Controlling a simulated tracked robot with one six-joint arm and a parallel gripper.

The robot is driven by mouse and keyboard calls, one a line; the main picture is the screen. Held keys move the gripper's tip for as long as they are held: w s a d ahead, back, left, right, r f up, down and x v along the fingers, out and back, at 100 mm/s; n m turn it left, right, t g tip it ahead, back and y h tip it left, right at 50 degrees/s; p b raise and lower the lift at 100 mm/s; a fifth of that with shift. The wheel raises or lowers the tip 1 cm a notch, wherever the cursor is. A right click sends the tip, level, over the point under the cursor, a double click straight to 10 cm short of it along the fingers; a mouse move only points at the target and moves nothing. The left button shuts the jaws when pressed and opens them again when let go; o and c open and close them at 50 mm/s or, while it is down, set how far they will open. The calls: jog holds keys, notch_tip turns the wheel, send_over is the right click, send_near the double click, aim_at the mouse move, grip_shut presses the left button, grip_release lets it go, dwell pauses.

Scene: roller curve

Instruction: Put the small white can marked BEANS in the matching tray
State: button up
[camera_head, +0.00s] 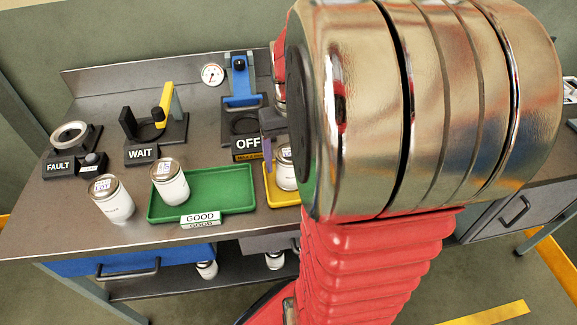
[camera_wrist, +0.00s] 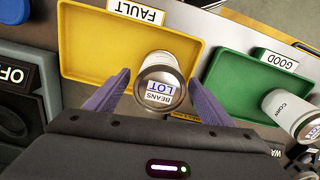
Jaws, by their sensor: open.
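The white can with BEANS and LOT on its lid (camera_wrist: 160,94) stands upright between my fingers in the wrist view. It is over the near right part of the yellow tray (camera_wrist: 78,62), whose plate reads FAULT. Whether its base rests on the tray floor is hidden. My gripper (camera_wrist: 155,97) is open, one purple finger on each side of the can, with a gap visible at the left finger. In the head view the can (camera_head: 286,172) shows partly behind my arm, at the yellow tray (camera_head: 279,201). The green tray (camera_head: 230,185) is marked GOOD.
A white can (camera_head: 172,188) stands in the green tray; the wrist view shows CORN on a can there (camera_wrist: 287,112). Another can (camera_head: 115,204) stands left of that tray. FAULT, WAIT and OFF fixtures stand behind. My arm hides the bench's right part in the head view.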

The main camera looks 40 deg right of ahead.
notch_tip(320, 180, up, 7)
jog(key=shift+r, duration=0.2)
dwell(0.7)
jog(key=s+a+n+t, duration=0.2)
jog(key=a, duration=0.9)
jog(key=s+a+n+t, duration=0.2)
jog(key=a+n+t, duration=0.1)
jog(key=a, duration=0.9)
jog(key=shift+a+r+t, duration=0.3)
jog(key=shift+r, duration=0.15)
jog(key=shift+s, duration=0.1)
